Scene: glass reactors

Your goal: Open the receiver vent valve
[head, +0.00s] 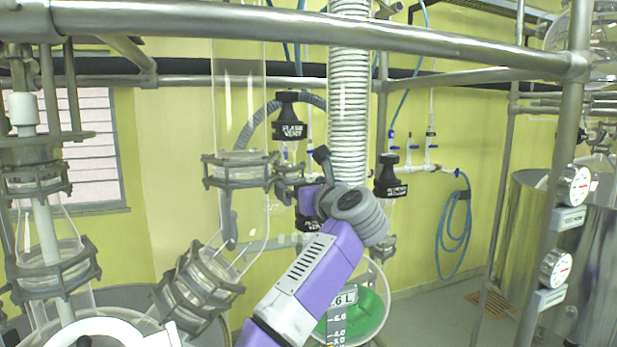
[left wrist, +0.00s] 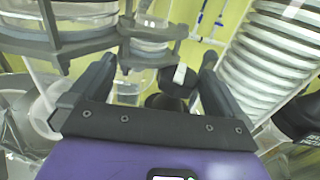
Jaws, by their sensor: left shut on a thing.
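My left gripper (head: 313,182), on a purple arm, reaches up among the glassware in front of the ribbed white hose. In the left wrist view its two dark fingers (left wrist: 152,85) stand apart on either side of a black valve knob (left wrist: 178,80) with a white mark. It is shut on this knob. In the head view a black labelled knob (head: 307,224) shows just below the fingers, mostly hidden, its label unreadable. A black "FLASK VENT" knob (head: 289,118) stands above. Another black labelled knob (head: 390,178) hangs to the right. My right gripper is not in view.
The ribbed white hose (head: 349,90) runs close behind my gripper. A round glass vessel with green contents (head: 369,308) is below. Clamped glass joints (head: 240,170) crowd the left. A metal rail (head: 300,27) crosses above. A steel tank (head: 535,250) stands at right.

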